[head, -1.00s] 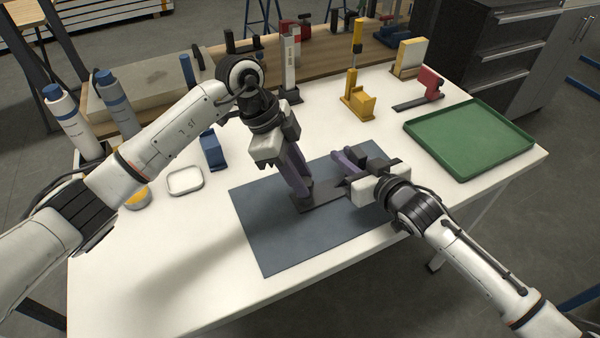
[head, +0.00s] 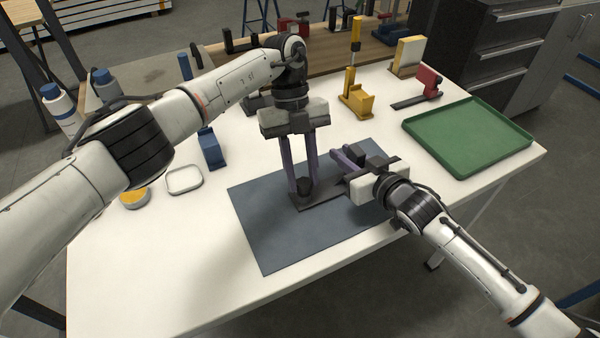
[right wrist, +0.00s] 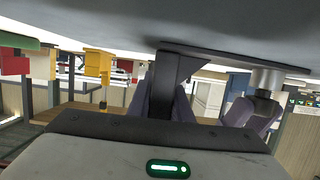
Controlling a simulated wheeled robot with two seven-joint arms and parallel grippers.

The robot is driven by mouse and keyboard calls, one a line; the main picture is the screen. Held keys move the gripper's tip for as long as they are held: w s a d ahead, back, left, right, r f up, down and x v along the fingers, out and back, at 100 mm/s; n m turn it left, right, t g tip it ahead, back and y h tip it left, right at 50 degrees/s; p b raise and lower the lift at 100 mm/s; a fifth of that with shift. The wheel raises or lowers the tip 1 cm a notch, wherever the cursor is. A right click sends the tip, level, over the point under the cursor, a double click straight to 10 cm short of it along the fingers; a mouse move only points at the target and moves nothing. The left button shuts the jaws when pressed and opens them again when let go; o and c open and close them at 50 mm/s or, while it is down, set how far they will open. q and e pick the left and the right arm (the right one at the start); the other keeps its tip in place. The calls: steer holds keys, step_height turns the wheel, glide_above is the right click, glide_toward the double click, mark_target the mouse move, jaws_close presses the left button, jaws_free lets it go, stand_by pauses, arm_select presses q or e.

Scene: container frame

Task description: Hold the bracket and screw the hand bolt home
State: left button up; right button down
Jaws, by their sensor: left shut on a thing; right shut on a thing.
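The dark bracket (head: 325,196) lies with its flat base on the blue-grey mat, its upright block at the right end. My right gripper (head: 352,160) is shut on that upright; the right wrist view shows the upright (right wrist: 174,85) between its purple fingers. The hand bolt (head: 305,184) has a dark knob and stands at the left end of the base. My left gripper (head: 304,189) points down from above, shut on the knob, one purple finger on each side. In the right wrist view a silver cylinder (right wrist: 267,81) shows by the knob; the thread is not visible.
The blue-grey mat (head: 270,240) lies on the white table (head: 180,270). A green tray (head: 470,138) is at the right. A yellow stand (head: 357,100) and a red clamp (head: 429,83) are behind. A blue block (head: 211,150) and a white dish (head: 184,180) are at the left.

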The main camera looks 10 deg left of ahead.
arm_select(q)
steer(key=m, duration=0.2)
steer(key=m+y, duration=0.1)
steer(key=shift+d+m+g, duration=0.2)
steer(key=shift+m+g, duration=0.1)
steer(key=shift+m, duration=0.1)
steer(key=o, duration=0.9)
steer(key=shift+a+r, duration=0.1)
steer(key=shift+r, duration=2.2)
steer(key=shift+w, duration=0.1)
steer(key=shift+c, duration=0.3)
